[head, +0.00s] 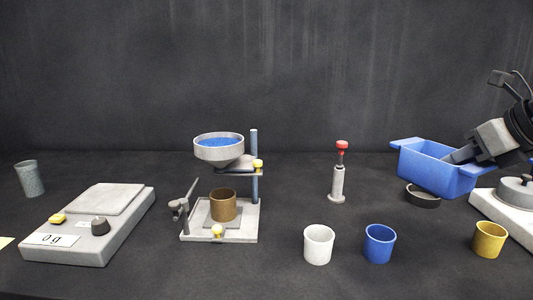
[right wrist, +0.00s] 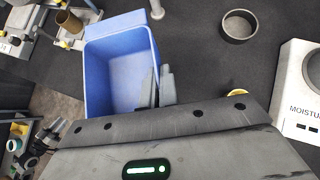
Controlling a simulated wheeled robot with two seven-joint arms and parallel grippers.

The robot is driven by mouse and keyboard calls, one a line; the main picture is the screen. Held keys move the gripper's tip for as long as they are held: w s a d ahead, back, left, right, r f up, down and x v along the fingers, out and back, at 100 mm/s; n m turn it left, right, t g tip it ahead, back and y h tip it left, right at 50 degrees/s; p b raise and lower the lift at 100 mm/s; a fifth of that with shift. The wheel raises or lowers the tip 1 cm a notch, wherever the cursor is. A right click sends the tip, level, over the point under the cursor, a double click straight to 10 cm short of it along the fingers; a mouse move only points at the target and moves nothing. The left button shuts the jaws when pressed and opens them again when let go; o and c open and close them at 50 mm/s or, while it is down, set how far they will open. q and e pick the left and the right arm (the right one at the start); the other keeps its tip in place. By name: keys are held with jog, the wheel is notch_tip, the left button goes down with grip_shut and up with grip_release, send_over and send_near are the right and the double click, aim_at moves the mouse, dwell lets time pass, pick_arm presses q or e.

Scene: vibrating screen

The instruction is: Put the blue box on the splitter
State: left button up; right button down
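The blue box (head: 437,174) is an open tray with end lips, held slightly tilted at the right of the head view. It looks empty in the right wrist view (right wrist: 120,66). My right gripper (head: 452,157) is shut on its side wall, with one finger inside and one outside; the fingers also show in the right wrist view (right wrist: 157,88). The box appears to be above the table. A stand with a grey funnel (head: 219,153) holding blue material and a brown cup (head: 222,205) is left of centre; I cannot tell whether it is the splitter. My left gripper is not in view.
A grey scale (head: 92,222) stands at left. White (head: 318,244), blue (head: 379,243) and yellow (head: 489,239) cups stand in front. A red-topped tool (head: 338,175) stands between the funnel stand and the box. A dark round dish (head: 423,196) lies near the box. A white moisture device (right wrist: 304,85) stands at right.

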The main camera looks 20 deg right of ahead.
jog(key=a+f+n+g+y+p, duration=0.15)
jog(key=a+f+n+y, duration=0.3)
jog(key=a+f, duration=0.85)
jog(key=a+f+n, duration=0.1)
jog(key=a, duration=0.3)
jog(key=s+a+f+n+g+y+p, duration=0.1)
jog(key=a+n, duration=0.1)
jog(key=a, duration=0.3)
jog(key=s+a+f+n+g, duration=0.1)
jog(key=a+f, duration=0.1)
jog(key=a, duration=0.2)
jog(key=shift+s+a+n+y, duration=0.25)
jog(key=shift+a+y, duration=0.1)
jog(key=shift+a, duration=0.05)
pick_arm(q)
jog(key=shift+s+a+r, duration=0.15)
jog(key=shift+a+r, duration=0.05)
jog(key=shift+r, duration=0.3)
pick_arm(e)
jog(key=shift+s+a+f, duration=0.1)
jog(key=shift+a, duration=0.2)
jog(key=shift+a, duration=0.1)
